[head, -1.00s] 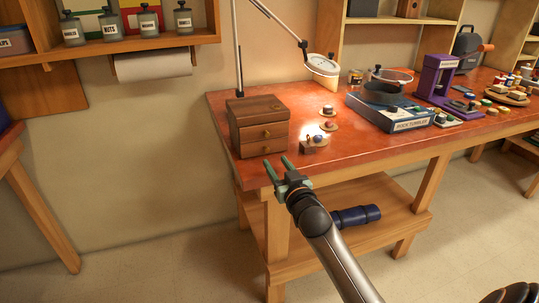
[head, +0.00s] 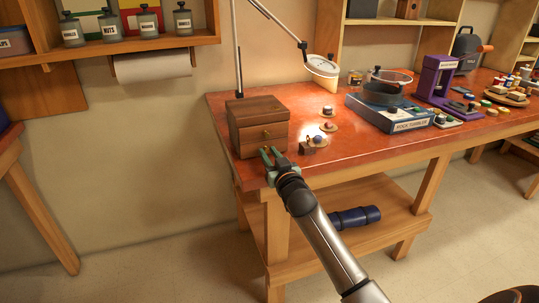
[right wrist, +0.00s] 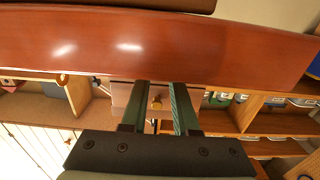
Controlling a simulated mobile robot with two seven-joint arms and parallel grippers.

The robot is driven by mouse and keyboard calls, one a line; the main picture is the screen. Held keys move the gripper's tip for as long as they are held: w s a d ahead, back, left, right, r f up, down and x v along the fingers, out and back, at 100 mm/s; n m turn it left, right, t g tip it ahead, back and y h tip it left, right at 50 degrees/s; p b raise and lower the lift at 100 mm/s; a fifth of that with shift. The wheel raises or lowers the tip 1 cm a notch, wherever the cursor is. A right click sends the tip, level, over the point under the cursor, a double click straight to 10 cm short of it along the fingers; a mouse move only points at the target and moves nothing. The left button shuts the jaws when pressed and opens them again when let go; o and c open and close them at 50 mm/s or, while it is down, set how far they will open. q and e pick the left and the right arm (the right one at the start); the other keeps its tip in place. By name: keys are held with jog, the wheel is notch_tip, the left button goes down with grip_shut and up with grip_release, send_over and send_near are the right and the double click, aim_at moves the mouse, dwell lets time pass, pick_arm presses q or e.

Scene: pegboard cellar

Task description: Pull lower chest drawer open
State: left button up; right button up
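A small brown wooden chest (head: 258,112) stands on the red-brown workbench near its left end. Its upper drawer knob (head: 267,134) shows in the head view. The lower drawer's front is largely covered by my right gripper (head: 270,152), which is at its front. Both drawers look shut. I cannot tell how far the knob lies beyond the fingertips. My left gripper is not in view.
The workbench (head: 330,165) has small stones on stands just right of the chest. A lamp (head: 322,66) arches behind them. A blue rock tumbler (head: 390,112) stands farther right. Open floor lies in front of the chest's end of the bench.

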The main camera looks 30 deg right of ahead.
grip_shut()
dwell(1.0)
